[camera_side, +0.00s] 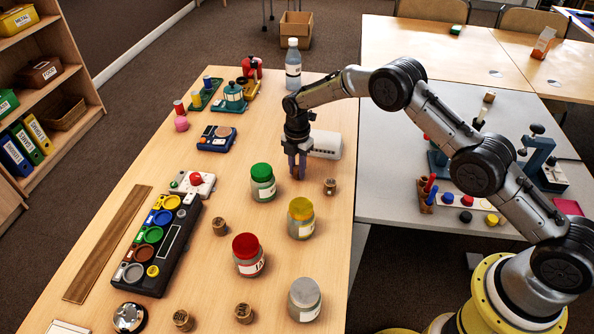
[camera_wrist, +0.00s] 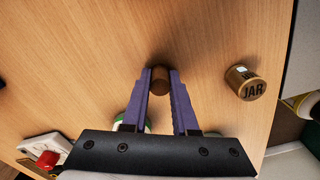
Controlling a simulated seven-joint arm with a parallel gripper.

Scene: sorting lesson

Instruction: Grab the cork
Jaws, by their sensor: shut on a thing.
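The cork, a small plain brown cylinder (camera_wrist: 160,80), sits between my fingertips in the wrist view. My gripper (camera_wrist: 160,77) is shut on it, with one purple finger against each side. The fingers largely hide the cork there. I cannot tell whether it touches the table or is slightly above it.
A short brown cylinder marked JAR (camera_wrist: 245,83) stands close by; it also shows in the side view (camera_side: 330,187). A white box (camera_side: 326,145) is just behind my gripper.

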